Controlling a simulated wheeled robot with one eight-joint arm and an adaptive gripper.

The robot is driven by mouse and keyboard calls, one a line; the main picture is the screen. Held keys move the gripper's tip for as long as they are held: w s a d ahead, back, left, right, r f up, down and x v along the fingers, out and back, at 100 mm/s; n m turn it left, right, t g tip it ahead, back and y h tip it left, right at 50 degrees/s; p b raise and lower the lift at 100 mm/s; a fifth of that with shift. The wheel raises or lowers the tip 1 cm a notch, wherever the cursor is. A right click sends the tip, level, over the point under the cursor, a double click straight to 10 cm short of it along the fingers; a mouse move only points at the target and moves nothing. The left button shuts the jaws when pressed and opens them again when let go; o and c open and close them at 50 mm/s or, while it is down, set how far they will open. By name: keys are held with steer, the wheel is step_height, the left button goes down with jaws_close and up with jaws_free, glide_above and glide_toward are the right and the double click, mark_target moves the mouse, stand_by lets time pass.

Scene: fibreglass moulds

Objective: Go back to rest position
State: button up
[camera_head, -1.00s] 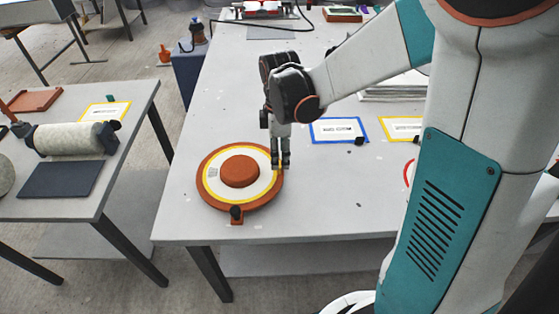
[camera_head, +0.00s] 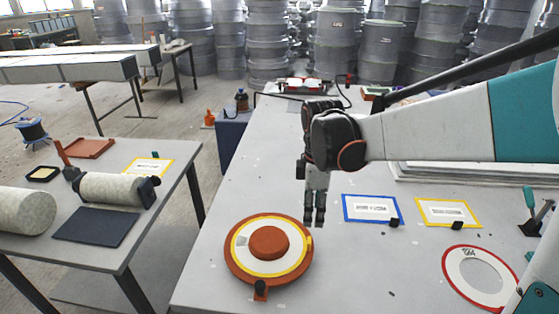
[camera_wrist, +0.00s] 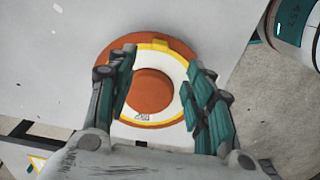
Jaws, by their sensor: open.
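My gripper (camera_head: 315,208) hangs with its fingers pointing down over the grey table (camera_head: 240,180), above and behind the round orange mould. In the wrist view my gripper (camera_wrist: 160,95) shows its teal fingers spread apart with nothing between them. The orange mould (camera_head: 268,243) lies flat near the table's front edge. A white ring with a yellow border (camera_head: 240,262) lies around its raised centre. The mould also shows in the wrist view (camera_wrist: 150,92), below the open fingers and apart from them.
Blue-framed (camera_head: 371,222) and yellow-framed (camera_head: 448,213) cards and a red-rimmed ring (camera_head: 455,280) lie to the right. A left table holds a fabric roll (camera_head: 108,189) and a dark pad (camera_head: 95,226). A floor gap separates the tables. Stacked grey drums (camera_head: 330,45) stand behind.

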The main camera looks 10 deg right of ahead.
steer(key=s+r+m+t, duration=0.2)
steer(key=s+m+t, duration=0.1)
steer(key=s+m, duration=0.4)
steer(key=s+r+m+t, duration=0.3)
steer(key=s+m+t, duration=0.1)
steer(key=s+m, duration=0.3)
steer(key=shift+s, duration=0.5)
steer(key=shift+r, duration=0.1)
steer(key=shift+c, duration=0.8)
